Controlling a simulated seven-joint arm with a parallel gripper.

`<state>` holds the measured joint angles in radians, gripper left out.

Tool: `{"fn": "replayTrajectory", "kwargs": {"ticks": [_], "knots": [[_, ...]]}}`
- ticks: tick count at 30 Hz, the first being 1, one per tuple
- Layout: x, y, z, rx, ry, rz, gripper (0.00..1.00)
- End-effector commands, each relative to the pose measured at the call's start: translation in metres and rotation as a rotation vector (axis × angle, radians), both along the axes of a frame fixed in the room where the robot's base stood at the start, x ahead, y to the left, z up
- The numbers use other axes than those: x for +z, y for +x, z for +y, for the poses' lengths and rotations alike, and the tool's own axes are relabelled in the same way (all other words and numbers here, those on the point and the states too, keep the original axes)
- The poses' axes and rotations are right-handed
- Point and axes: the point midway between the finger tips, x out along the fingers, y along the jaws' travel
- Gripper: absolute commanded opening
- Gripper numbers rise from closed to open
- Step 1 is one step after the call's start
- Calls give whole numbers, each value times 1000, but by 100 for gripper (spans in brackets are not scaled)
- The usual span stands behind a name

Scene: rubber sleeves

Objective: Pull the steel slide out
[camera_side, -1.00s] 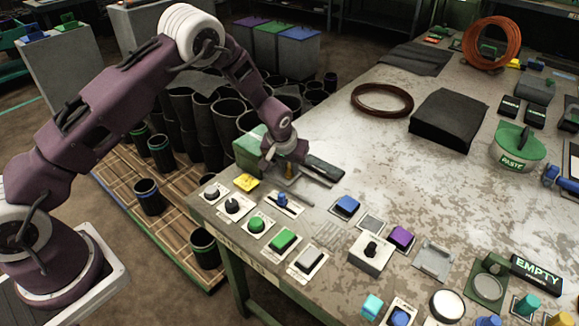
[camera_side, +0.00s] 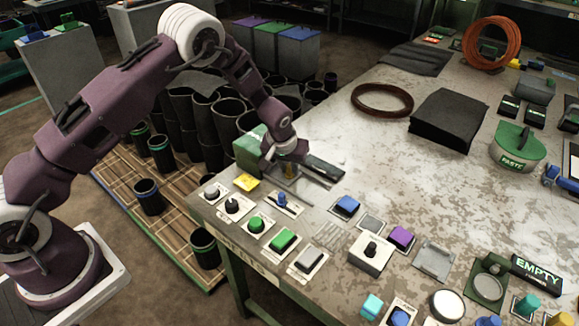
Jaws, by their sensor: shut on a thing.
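My gripper (camera_side: 287,167) is at the near left corner of the workbench, low over a small metal fixture beside a green box (camera_side: 249,150). Its jaws are shut on the steel slide (camera_side: 312,177), which shows as thin grey metal at and to the right of the fingers. The fingers and wrist hide most of the grip. I cannot tell how far the slide stands out of its holder. A dark flat bar (camera_side: 325,167) lies just behind and to the right.
A brown ring (camera_side: 382,100) and black sheets (camera_side: 447,120) lie farther back. The bench's middle is mostly clear.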

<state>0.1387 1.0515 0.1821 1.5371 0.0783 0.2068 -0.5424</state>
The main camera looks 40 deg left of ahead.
Motion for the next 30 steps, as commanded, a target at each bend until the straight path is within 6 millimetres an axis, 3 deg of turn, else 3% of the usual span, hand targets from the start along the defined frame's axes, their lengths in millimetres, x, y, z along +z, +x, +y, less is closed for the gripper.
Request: {"fn": "replayTrajectory", "kwargs": {"ticks": [8, 20, 30], "knots": [[0, 0, -5, -1, 0, 1, 0], [0, 0, -93, -4, 1, 0, 0], [0, 0, -107, -2, -3, 0, 0]]}}
